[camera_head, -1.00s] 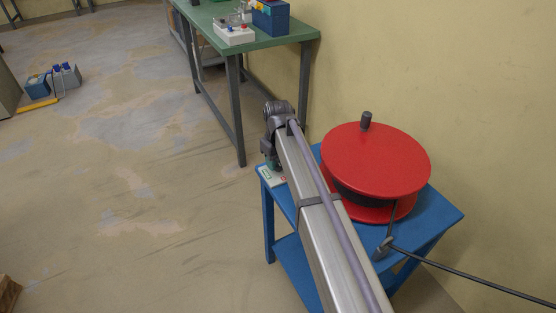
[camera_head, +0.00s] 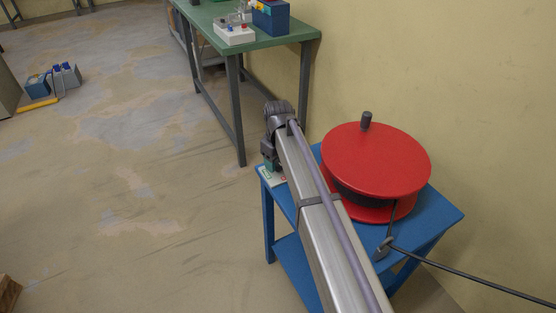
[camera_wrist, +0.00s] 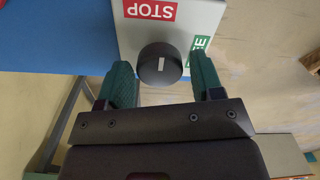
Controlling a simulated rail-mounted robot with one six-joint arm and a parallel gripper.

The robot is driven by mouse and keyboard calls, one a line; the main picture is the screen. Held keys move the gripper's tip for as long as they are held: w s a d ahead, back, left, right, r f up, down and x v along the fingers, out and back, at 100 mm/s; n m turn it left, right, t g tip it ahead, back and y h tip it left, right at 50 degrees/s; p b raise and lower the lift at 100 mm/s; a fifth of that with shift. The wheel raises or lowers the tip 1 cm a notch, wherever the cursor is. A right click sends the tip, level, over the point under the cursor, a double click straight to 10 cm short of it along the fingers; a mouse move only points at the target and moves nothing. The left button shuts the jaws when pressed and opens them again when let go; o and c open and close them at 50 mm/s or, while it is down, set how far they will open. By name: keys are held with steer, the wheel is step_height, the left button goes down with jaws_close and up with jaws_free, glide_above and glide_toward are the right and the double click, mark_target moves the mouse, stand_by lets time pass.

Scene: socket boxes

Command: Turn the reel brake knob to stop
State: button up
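The brake knob (camera_wrist: 160,65) is round and dark with a short white mark that runs up and down in the wrist view. It sits on a light grey plate (camera_wrist: 125,35) with a red STOP label (camera_wrist: 150,9), upside down above the knob, and a green label (camera_wrist: 200,44) partly hidden by the right finger. My gripper (camera_wrist: 161,72) is open, with one green-tipped finger on each side of the knob and a narrow gap showing at each. In the head view my gripper (camera_head: 271,165) is at the plate (camera_head: 271,180) on the blue stand's corner; the knob is hidden there.
The red cable reel (camera_head: 375,160) stands on the blue stand (camera_head: 435,215) right of my arm, close to the wall. A black cable (camera_head: 470,276) runs off to the right. A green workbench (camera_head: 285,35) stands behind. The floor to the left is mostly clear.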

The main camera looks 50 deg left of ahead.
mark_target(278, 161)
steer(key=shift+o, duration=0.9)
step_height(278, 161, up, 11)
steer(key=p, duration=1.1)
steer(key=shift+f, duration=0.1)
